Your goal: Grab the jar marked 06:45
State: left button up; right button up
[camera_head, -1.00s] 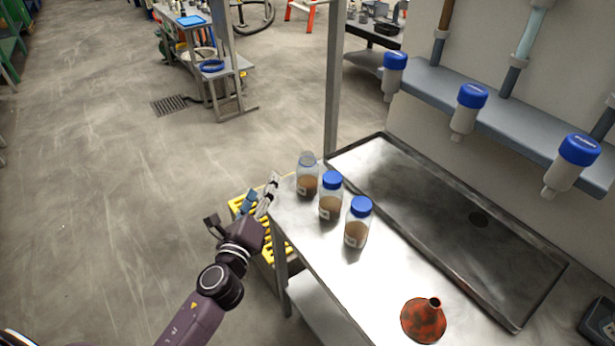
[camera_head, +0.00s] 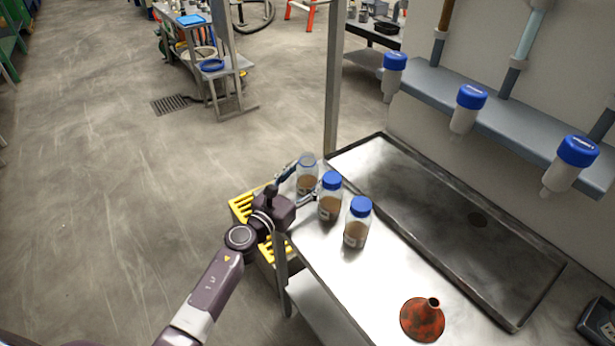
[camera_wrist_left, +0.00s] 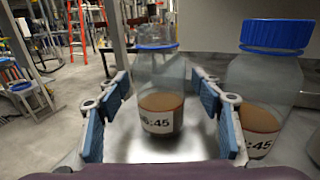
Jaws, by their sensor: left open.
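Three clear jars of brown contents stand in a row at the left edge of the metal table. The far jar (camera_head: 307,181) has a clear top with a blue ring. The middle jar (camera_head: 330,203) and near jar (camera_head: 355,232) have blue lids. My left gripper (camera_head: 301,186) is open at the far jar. In the left wrist view that jar (camera_wrist_left: 161,88) stands between the blue-padded fingers, with gaps on both sides; its label reads about "6:45", first character unclear. The jar to its right (camera_wrist_left: 262,90) shows ":45", the rest hidden.
The metal table (camera_head: 345,290) holds a shallow sunken tray (camera_head: 450,225) and a rusty red funnel (camera_head: 423,319). Blue-capped bottles (camera_head: 468,108) hang from the wall shelf (camera_head: 435,88). A yellow crate (camera_head: 240,207) sits low, left of the table.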

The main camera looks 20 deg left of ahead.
pick_arm(q)
jog(key=shift+w+d, duration=0.15)
jog(key=shift+w, duration=0.4)
jog(key=shift+s, duration=0.1)
jog(key=c, duration=1.2)
jog(key=shift+c, duration=0.8)
jog(key=shift+r, duration=0.1)
